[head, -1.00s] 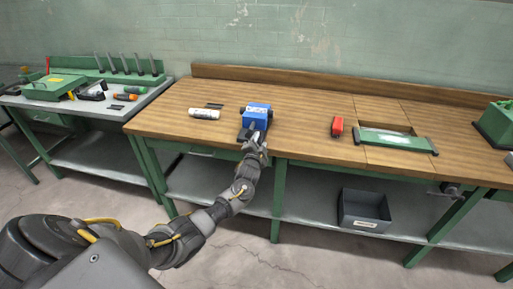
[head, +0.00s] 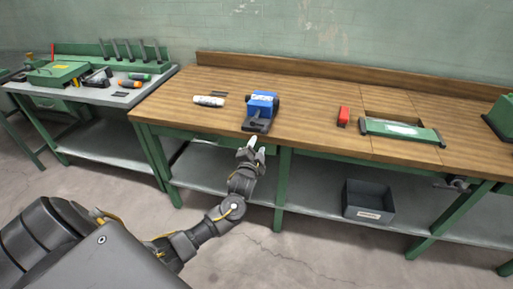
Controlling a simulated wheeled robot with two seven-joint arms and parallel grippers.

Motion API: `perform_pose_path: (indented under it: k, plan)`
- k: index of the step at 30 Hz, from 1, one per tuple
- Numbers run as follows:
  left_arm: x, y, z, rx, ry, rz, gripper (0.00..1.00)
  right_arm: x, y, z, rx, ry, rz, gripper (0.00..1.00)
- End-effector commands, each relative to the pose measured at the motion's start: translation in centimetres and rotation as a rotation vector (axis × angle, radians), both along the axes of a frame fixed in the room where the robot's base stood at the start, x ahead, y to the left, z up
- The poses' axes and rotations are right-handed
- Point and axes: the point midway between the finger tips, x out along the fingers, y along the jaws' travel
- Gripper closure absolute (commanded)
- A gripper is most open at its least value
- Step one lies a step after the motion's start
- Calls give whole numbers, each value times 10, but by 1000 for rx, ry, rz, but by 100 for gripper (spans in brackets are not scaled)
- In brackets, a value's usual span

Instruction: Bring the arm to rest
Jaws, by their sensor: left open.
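My left arm (head: 205,232) reaches in from the lower left of the head view. Its gripper (head: 250,145) is open, just off the front edge of the wooden workbench (head: 310,110). It is apart from the blue device (head: 262,102) with a dark base, which stands on the bench right behind it. I see nothing held between the fingers. My right gripper does not show.
A grey bin (head: 368,201) sits on the lower shelf. A side table (head: 90,92) with tools stands at the left. The floor in front is clear.

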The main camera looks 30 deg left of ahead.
Motion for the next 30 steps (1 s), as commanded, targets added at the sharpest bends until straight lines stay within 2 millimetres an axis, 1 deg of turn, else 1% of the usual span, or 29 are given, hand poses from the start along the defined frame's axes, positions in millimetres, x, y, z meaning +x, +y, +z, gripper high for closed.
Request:
perform_pose_path:
  k: [9,12,13,14,17,18,20,21,23,24,26,27,29,30]
  plan:
    - [0,0,0,-2,-1,-1,57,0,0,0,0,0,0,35]
    - [1,-1,0,-48,-18,-4,57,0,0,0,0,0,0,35]
    - [2,-3,-1,-75,-27,-13,57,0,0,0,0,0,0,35]
    - [3,-5,-10,-108,-19,-24,57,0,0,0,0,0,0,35]
    - [5,-7,-70,-223,65,-45,57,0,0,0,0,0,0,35]
    - [-1,-9,-100,-266,111,-47,57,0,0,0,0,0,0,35]
    - [-15,-11,-147,-328,189,-43,57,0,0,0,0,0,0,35]
    - [-27,-14,-178,-368,242,-38,57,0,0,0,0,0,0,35]
    - [-49,-18,-222,-425,320,-26,57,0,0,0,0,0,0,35]
    - [-66,-20,-251,-460,372,-16,57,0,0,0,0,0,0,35]
    - [-94,-26,-291,-512,448,3,57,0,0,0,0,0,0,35]
    - [-115,-29,-317,-545,499,18,57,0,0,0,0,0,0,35]
    - [-149,-35,-352,-592,574,42,57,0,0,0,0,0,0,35]
    - [-173,-40,-374,-622,624,57,57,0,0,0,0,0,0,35]
